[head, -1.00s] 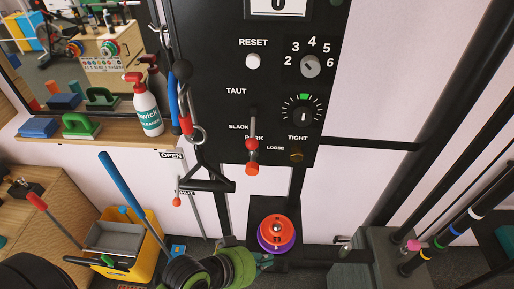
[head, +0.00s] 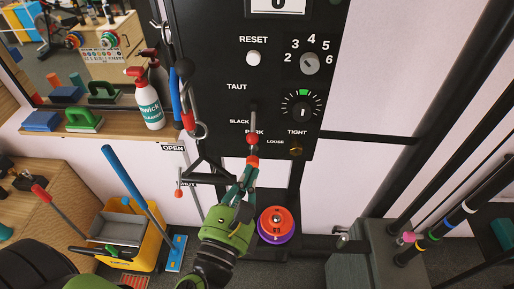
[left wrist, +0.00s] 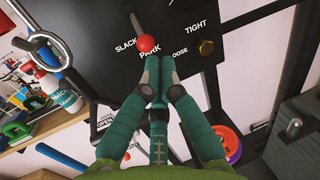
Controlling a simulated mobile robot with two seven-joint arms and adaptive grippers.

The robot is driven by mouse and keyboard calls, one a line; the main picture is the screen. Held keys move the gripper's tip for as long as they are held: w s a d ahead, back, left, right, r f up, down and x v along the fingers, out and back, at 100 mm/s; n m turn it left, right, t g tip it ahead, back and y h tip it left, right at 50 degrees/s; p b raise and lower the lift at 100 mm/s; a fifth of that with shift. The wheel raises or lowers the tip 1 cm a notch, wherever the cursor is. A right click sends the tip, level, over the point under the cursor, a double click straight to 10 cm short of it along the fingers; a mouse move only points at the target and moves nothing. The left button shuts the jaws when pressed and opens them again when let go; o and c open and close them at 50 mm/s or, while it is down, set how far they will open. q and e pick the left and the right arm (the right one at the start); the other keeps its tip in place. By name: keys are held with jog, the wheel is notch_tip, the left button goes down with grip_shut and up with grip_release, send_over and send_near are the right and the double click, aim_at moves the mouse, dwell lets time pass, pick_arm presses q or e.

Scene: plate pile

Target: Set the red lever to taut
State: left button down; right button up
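The red lever (head: 252,162) sits on the black panel, its red knob hanging low beside the PARK label, below TAUT and SLACK. The knob (left wrist: 147,43) also shows in the left wrist view, just beyond my fingertips. My left gripper (head: 248,174) is just under the knob, with its fingertips close together and nothing seen between them. In the left wrist view the tips (left wrist: 159,66) are right below the knob; I cannot tell whether they touch it. My right gripper is not in view.
A hanging triangular handle (head: 205,173) is left of the lever. A TIGHT/LOOSE brass knob (head: 296,149) is to its right. Red and purple discs (head: 277,221) lie below. A yellow bucket (head: 147,243) and a spray bottle (head: 149,105) stand to the left.

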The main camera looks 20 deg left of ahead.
aim_at(258, 160)
pick_arm(q)
jog(key=shift+s+a+f+n+g+y, duration=0.1)
jog(key=shift+a+f+n+g+y, duration=0.2)
jog(key=shift+f+n, duration=0.35)
jog(key=shift+s+a+f+n+g+y, duration=0.1)
jog(key=shift+f+n+g+y, duration=0.25)
jog(key=shift+f+n, duration=0.25)
jog(key=shift+w, duration=0.1)
jog(key=w, duration=0.9)
jog(key=shift+a+p, duration=0.4)
jog(key=shift+w+f, duration=0.15)
jog(key=shift+w, duration=0.3)
